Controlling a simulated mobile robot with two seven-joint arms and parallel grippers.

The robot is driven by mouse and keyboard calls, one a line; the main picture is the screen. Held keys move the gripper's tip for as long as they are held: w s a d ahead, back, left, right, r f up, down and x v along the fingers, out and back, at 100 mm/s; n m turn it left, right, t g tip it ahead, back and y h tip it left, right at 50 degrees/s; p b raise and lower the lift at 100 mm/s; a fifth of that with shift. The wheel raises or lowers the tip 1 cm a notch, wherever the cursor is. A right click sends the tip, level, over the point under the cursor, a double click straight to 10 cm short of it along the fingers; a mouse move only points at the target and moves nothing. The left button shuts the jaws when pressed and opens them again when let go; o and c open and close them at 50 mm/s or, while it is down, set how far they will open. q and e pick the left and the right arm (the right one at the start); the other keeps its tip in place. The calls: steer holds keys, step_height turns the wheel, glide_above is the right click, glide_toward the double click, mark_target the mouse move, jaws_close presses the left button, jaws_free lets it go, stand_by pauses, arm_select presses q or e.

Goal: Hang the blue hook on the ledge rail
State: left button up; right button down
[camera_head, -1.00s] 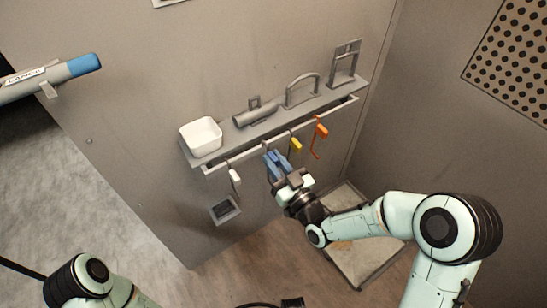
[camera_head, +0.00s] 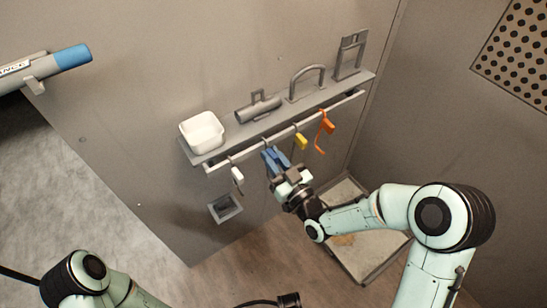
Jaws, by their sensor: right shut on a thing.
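The ledge rail (camera_head: 243,154) is a thin light bar along the front of a grey wall ledge. The blue hook (camera_head: 270,157) is at the rail between the white and yellow hooks, its top close against the bar. I cannot tell whether its hook end is over the bar. My right gripper (camera_head: 279,168) is shut on the blue hook's lower part, just below the rail, and partly hides it. My left arm shows at the bottom left, but its gripper is not in view.
A white hook (camera_head: 237,176), a yellow hook (camera_head: 301,141) and an orange hook (camera_head: 325,127) hang on the rail. A white bin (camera_head: 202,132) and grey fixtures stand on the ledge (camera_head: 232,140).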

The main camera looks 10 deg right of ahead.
steer(key=shift+f, duration=0.15)
steer(key=c, duration=0.9)
jaws_free()
steer(key=shift+s+d, duration=0.1)
steer(key=v, duration=0.7)
steer(key=shift+b, duration=0.3)
arm_select(q)
step_height(320, 180, up, 10)
steer(key=s+g+p, duration=0.1)
steer(key=s+p, duration=0.1)
steer(key=p, duration=0.9)
steer(key=shift+s+d+f, duration=0.15)
steer(key=shift+d+f, duration=0.05)
arm_select(e)
steer(key=v, duration=0.6)
steer(key=shift+s, duration=0.1)
